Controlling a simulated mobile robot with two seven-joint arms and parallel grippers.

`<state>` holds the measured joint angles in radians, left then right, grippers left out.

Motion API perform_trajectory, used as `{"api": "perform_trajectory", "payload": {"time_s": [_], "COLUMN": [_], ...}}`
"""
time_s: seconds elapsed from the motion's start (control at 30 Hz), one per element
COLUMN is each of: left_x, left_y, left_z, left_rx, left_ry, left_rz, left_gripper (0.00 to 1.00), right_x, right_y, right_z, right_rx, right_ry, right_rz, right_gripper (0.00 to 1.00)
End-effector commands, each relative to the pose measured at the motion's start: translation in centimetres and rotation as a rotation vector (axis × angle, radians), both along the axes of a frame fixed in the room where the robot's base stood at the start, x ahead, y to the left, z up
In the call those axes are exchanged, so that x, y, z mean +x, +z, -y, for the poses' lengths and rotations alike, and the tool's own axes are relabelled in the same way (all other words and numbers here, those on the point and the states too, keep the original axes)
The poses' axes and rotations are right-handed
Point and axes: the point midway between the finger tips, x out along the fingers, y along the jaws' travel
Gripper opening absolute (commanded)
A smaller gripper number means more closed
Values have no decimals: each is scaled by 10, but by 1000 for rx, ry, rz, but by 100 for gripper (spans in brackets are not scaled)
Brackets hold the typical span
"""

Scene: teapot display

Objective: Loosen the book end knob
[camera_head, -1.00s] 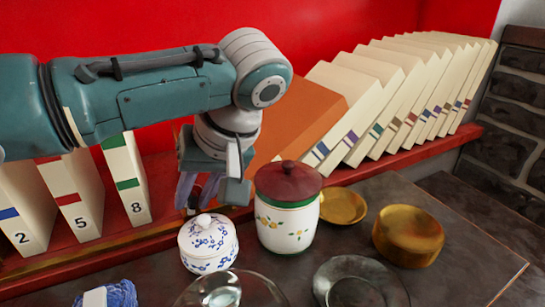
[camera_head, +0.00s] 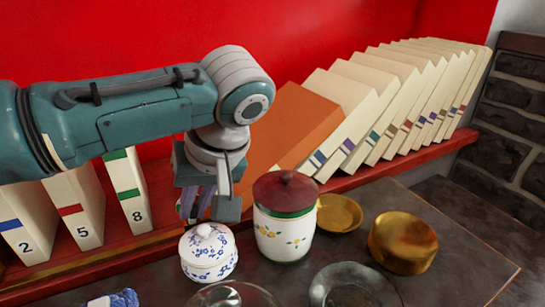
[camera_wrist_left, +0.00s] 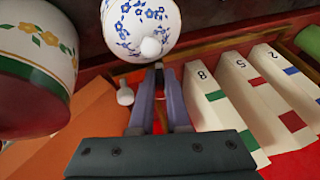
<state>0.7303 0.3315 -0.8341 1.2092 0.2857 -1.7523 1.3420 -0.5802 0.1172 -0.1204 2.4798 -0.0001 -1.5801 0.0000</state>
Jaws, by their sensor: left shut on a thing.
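My left gripper (camera_head: 196,214) points down in front of the red shelf, between the book marked 8 and the orange slab. In the left wrist view its fingers (camera_wrist_left: 163,72) are close together at the tips. They appear shut on the book end knob, which the fingers mostly hide. A small white knob-like piece (camera_wrist_left: 125,93) stands just left of the fingers there, apart from them. The orange slab (camera_head: 290,125) leans against the row of leaning cream books (camera_head: 345,95). My right gripper is not in view.
A blue-and-white lidded pot (camera_head: 208,258) stands just in front of the gripper. A flowered jar with a dark red lid (camera_head: 285,190) stands to its right. Brass dishes (camera_head: 403,243), glass dishes (camera_head: 352,290) and blue yarn (camera_head: 122,299) are on the table. Upright numbered books (camera_head: 128,190) stand left.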

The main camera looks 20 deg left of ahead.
Motion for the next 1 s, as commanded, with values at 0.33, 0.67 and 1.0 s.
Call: {"api": "perform_trajectory", "payload": {"time_s": [0.33,0.67,1.0], "left_x": [-7,-11,-12], "left_y": [8,2,-3], "left_z": [-4,-8,-10], "left_rx": [-177,-376,-537], "left_ry": [3,5,4], "left_rz": [200,437,629], "left_gripper": [0,0,0], "right_x": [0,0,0], "right_y": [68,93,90], "right_z": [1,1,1], "right_rx": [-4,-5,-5], "right_ry": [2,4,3], "right_rz": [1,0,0], "right_gripper": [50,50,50]}}
